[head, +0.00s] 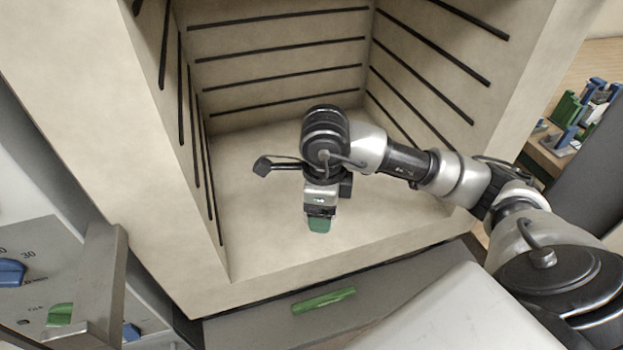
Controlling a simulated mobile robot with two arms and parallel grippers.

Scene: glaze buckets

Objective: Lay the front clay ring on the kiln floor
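The kiln floor (260,235) is the pale bottom of the open kiln chamber. My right arm reaches in from the right, over the kiln's front edge. My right gripper (320,212) points down inside the chamber, low over the middle of the floor. A small green piece (319,226) shows at its tip; I cannot tell whether it is part of the gripper or a held thing. The fingers are seen from behind and above, so their opening is hidden. No clay ring can be made out. My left gripper is not in view.
Kiln walls (170,200) with dark grooves stand left, right and behind the arm. A green handle (324,299) is on the grey surface below the kiln front. Green and blue items (580,115) stand on a wooden surface at the right. The kiln floor around the gripper looks clear.

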